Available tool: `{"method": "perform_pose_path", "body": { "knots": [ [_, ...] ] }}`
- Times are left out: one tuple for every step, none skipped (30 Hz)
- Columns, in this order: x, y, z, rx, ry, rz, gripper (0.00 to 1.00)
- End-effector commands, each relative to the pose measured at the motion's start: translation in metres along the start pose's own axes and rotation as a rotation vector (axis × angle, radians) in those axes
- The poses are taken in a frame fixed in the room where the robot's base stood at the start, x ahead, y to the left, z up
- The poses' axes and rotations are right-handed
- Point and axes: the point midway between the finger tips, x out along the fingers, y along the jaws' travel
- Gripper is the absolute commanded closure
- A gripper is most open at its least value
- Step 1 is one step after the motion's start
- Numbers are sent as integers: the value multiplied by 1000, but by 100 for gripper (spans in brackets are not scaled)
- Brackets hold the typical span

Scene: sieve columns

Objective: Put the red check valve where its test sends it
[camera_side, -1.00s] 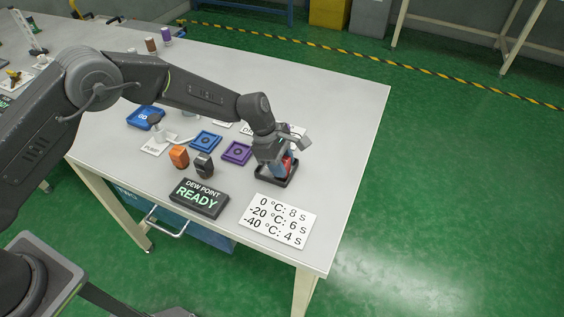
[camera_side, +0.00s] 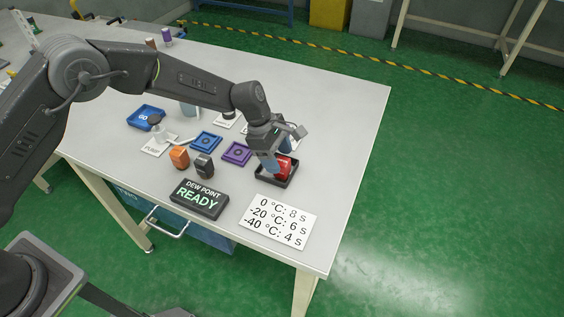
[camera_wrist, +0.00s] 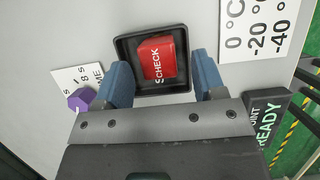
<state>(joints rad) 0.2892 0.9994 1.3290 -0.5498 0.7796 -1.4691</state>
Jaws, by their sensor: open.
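The red check valve (camera_side: 283,168), a red block with "CHECK" lettering, sits in a black square tray (camera_side: 291,181) near the table's right side. In the wrist view the valve (camera_wrist: 156,60) lies inside the tray (camera_wrist: 122,48), slightly turned. My gripper (camera_side: 277,165) is above and beside the tray. In the wrist view its blue fingers (camera_wrist: 160,78) are spread wide on either side of the tray's near part, and nothing is held between them. The dew point display (camera_side: 199,198) reads "READY". A white card (camera_side: 279,221) lists 0 °C: 8 s, -20 °C: 6 s, -40 °C: 4 s.
A purple tray (camera_side: 237,152) and a blue tray (camera_side: 206,141) lie left of the gripper. An orange block (camera_side: 179,157) and a dark block (camera_side: 204,165) stand before them. The table's right edge is clear.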

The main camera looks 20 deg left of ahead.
Motion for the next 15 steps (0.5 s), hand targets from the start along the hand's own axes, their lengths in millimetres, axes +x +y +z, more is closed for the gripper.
{"method": "perform_pose_path", "body": {
  "knots": [
    [-13,1,0,0,-1,5,37],
    [-20,1,0,-1,-2,4,37],
    [-29,2,0,-2,-2,6,37],
    [-35,1,0,-2,-2,6,37],
    [-42,1,0,-1,-2,6,37],
    [-49,1,0,-1,-1,6,37],
    [-55,1,0,-1,-1,7,37],
    [-60,1,0,-2,-1,5,37],
    [-67,1,0,-2,-1,6,37],
    [-71,1,0,-2,-1,6,37],
    [-75,1,0,-2,-2,6,37],
    [-79,1,0,-2,-1,4,37],
    [-82,1,0,-2,-1,5,37],
    [-84,1,0,-1,-1,5,37],
    [-87,1,0,-1,-1,5,37]
  ]
}}
